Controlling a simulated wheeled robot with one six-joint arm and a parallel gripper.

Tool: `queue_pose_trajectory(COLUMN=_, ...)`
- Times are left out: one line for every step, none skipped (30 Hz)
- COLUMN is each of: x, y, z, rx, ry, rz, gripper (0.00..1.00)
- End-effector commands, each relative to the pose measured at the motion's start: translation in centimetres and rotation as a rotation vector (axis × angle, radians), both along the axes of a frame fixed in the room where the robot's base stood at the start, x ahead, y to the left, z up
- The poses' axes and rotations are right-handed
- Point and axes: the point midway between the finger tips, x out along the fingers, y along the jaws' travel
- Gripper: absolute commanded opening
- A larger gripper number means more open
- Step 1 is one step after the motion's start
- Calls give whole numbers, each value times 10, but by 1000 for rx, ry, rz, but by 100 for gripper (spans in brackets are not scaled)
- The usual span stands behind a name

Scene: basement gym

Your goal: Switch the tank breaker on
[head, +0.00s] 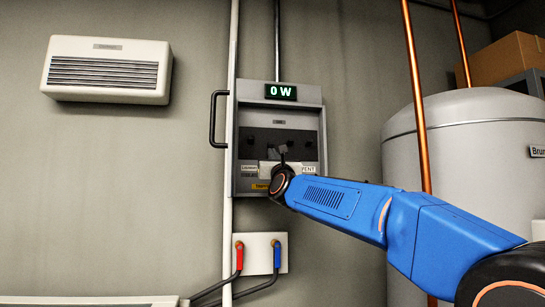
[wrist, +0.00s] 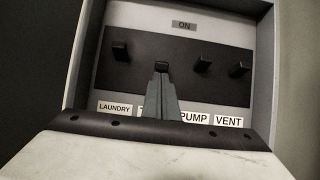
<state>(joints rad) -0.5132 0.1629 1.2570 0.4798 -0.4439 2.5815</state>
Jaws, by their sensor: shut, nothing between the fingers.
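The breaker box (head: 235,130) is on the wall with its front open. The wrist view shows its black switch plate (wrist: 140,75) with a row of several black levers under an ON label (wrist: 184,26). The tank breaker lever (wrist: 161,66) is second from the left. Its label is mostly hidden behind my fingers; only a "T" shows. My gripper (wrist: 161,82) is shut and empty, its fingertips just below that lever in the picture. I cannot tell if they touch. In the head view my gripper (head: 283,152) is in front of the box's lower part.
The laundry lever (wrist: 120,50) is to the left; the pump lever (wrist: 203,64) and vent lever (wrist: 238,70) are close on the right. A display (head: 281,92) reads 0 W. A black handle (head: 213,118) sticks out left; a large tank (head: 465,150) stands right.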

Motion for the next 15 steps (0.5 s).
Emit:
queue_pose_trajectory(x=0, y=0, z=0, rx=0, ry=4, rz=1, gripper=0)
queue_pose_trajectory(x=0, y=0, z=0, rx=-2, ry=6, rz=0, gripper=0)
queue_pose_trajectory(x=0, y=0, z=0, rx=-2, ry=9, rz=0, gripper=0)
queue_pose_trajectory(x=0, y=0, z=0, rx=-4, ry=10, rz=0, gripper=0)
queue_pose_trajectory(x=0, y=0, z=0, rx=-5, ry=12, rz=0, gripper=0)
queue_pose_trajectory(x=-1, y=0, z=0, rx=-5, ry=15, rz=1, gripper=0)
queue_pose_trajectory(x=-1, y=0, z=1, rx=-4, ry=18, rz=1, gripper=0)
queue_pose_trajectory(x=-1, y=0, z=1, rx=-5, ry=20, rz=1, gripper=0)
queue_pose_trajectory(x=-1, y=0, z=1, rx=-6, ry=22, rz=0, gripper=0)
queue_pose_trajectory(x=-1, y=0, z=1, rx=-8, ry=25, rz=-1, gripper=0)
queue_pose_trajectory(x=-1, y=0, z=1, rx=-9, ry=27, rz=-1, gripper=0)
queue_pose_trajectory(x=-1, y=0, z=1, rx=-9, ry=30, rz=0, gripper=0)
queue_pose_trajectory(x=-1, y=0, z=1, rx=-9, ry=33, rz=1, gripper=0)
queue_pose_trajectory(x=-1, y=0, z=1, rx=-9, ry=35, rz=1, gripper=0)
queue_pose_trajectory(x=-1, y=0, z=2, rx=-11, ry=37, rz=1, gripper=0)
